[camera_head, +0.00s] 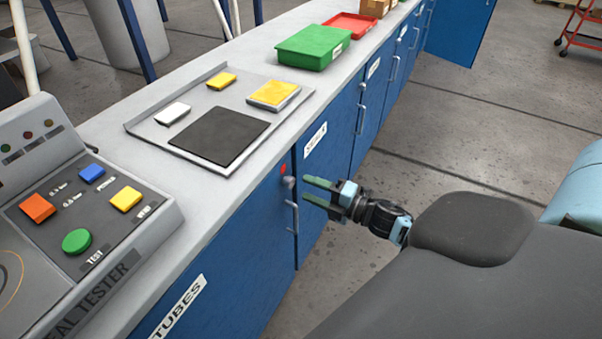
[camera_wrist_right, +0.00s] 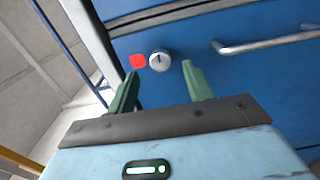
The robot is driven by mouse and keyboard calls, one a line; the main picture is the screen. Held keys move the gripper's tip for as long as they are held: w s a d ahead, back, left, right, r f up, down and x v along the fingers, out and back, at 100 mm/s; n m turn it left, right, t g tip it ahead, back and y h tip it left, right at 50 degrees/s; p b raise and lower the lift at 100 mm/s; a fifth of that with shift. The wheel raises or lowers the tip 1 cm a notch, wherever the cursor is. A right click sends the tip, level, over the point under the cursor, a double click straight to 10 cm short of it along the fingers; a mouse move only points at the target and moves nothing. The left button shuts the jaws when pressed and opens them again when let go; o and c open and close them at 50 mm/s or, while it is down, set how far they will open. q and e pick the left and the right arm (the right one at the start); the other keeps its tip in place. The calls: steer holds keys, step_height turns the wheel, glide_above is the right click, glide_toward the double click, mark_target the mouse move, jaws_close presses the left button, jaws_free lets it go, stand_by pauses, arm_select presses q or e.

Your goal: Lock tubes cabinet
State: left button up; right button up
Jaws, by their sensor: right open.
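The tubes cabinet is a blue door with a white TUBES label (camera_head: 180,309) under the grey counter. Near its upper right corner are a round silver lock knob (camera_head: 289,181), a red mark (camera_head: 283,169) and a vertical bar handle (camera_head: 292,217). My right gripper (camera_head: 318,190) is open and empty, its green fingers pointing at the door near the knob. In the right wrist view, the knob (camera_wrist_right: 159,61) lies just beyond and between the open fingertips (camera_wrist_right: 160,78), with the red mark (camera_wrist_right: 138,61) beside it. Contact cannot be told. My left gripper is not in view.
The counter carries a seal tester (camera_head: 80,220) with coloured buttons, a grey tray with a black mat (camera_head: 220,135), a green bin (camera_head: 313,46) and a red bin (camera_head: 349,26). Other blue cabinet doors continue beyond.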

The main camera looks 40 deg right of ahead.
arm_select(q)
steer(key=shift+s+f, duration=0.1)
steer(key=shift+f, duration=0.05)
arm_select(e)
steer(key=shift+v, duration=1.4)
steer(key=shift+a, duration=0.1)
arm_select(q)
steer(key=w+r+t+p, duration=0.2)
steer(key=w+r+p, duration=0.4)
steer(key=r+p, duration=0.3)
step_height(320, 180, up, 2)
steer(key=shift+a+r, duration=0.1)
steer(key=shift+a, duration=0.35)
arm_select(e)
steer(key=s+a+f+m+g+h, duration=0.1)
steer(key=s+a+f+m+g, duration=0.1)
steer(key=s+a+m, duration=0.4)
steer(key=s+a+f+m+g+h, duration=0.2)
steer(key=s+a+m, duration=0.4)
steer(key=s, duration=0.9)
steer(key=s+a+f+m+g+h, duration=0.2)
steer(key=s+a+m+g, duration=0.1)
steer(key=s+a+m, duration=0.3)
steer(key=s+m, duration=0.2)
steer(key=s, duration=0.2)
steer(key=shift+s+f+g, duration=0.2)
steer(key=shift+f+g, duration=0.05)
steer(key=shift+g, duration=0.15)
